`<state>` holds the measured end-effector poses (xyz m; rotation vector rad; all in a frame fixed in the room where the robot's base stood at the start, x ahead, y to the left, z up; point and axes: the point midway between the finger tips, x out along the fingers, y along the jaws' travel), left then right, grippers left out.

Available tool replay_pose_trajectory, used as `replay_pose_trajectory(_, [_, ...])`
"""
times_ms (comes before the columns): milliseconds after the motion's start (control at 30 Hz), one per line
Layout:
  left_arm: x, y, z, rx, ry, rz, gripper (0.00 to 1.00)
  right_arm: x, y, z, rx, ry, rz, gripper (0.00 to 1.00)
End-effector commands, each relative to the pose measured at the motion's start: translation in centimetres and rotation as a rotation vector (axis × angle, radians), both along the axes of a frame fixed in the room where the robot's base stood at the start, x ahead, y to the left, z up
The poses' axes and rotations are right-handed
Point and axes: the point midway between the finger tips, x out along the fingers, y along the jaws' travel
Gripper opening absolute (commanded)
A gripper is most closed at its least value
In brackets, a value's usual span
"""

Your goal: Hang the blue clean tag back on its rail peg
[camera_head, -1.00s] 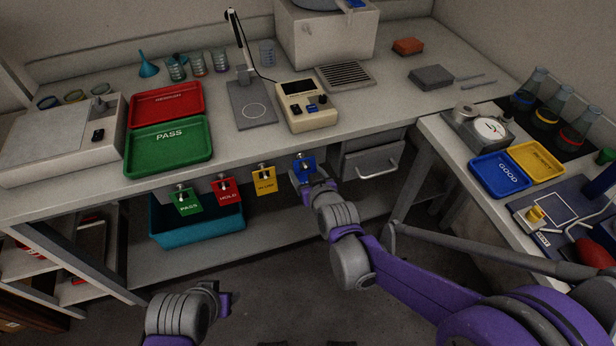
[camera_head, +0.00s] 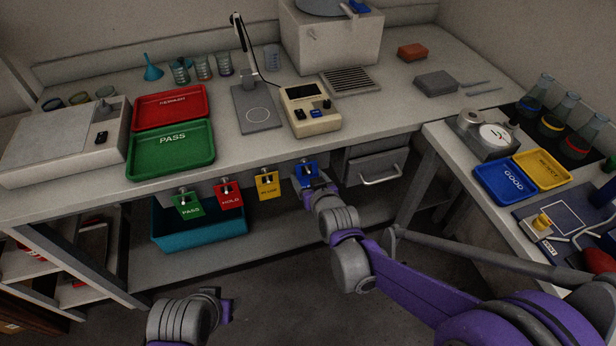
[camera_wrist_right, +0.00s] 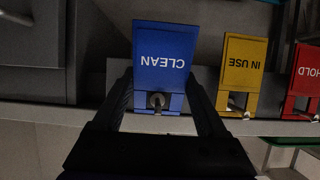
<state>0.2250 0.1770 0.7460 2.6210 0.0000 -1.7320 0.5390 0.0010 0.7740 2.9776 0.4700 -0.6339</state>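The blue CLEAN tag (camera_head: 307,172) is at the rightmost rail peg under the bench front. In the right wrist view the tag (camera_wrist_right: 164,62) appears upside down, with the round peg end (camera_wrist_right: 157,100) showing at its hole. My right gripper (camera_wrist_right: 160,85) has its two dark fingers spread, one along each side of the tag; any contact is hard to make out. In the head view this gripper (camera_head: 318,182) sits just below and right of the tag. My left gripper (camera_head: 222,302) is low at the bottom left, away from the rail; its fingers are unclear.
Yellow (camera_head: 267,184), red (camera_head: 229,194) and green (camera_head: 187,206) tags hang left along the rail. A grey drawer (camera_head: 376,165) is right of the blue tag. A teal bin (camera_head: 205,235) sits on the shelf below. The bench edge is just above the tags.

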Motion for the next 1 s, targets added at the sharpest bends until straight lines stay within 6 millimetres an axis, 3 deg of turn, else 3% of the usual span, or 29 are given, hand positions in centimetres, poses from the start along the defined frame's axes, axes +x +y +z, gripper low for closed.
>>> replay_pose_trajectory(33, [0.0, 0.0, 0.0, 0.000, 0.000, 0.000, 0.50, 0.0, 0.0, 0.0, 0.000, 0.000, 0.000, 0.85])
replay_pose_trajectory(133, [0.0, 0.0, 0.0, 0.000, 0.000, 0.000, 0.50, 0.0, 0.0, 0.0, 0.000, 0.000, 0.000, 1.00])
replay_pose_trajectory(467, [0.0, 0.0, 0.2, 0.000, -0.001, 0.000, 0.50, -0.7, -0.2, 0.4, 0.000, 0.000, 0.000, 1.00])
replay_pose_trajectory(800, [-0.1, 0.0, 1.6, 0.000, -0.006, 0.000, 0.50, -6.3, -2.1, 3.1, 0.000, -0.001, 0.000, 1.00])
replay_pose_trajectory(1000, [-0.1, 0.0, 2.2, 0.000, -0.008, 0.000, 0.50, -8.7, -2.8, 4.2, 0.000, 0.000, 0.000, 1.00])
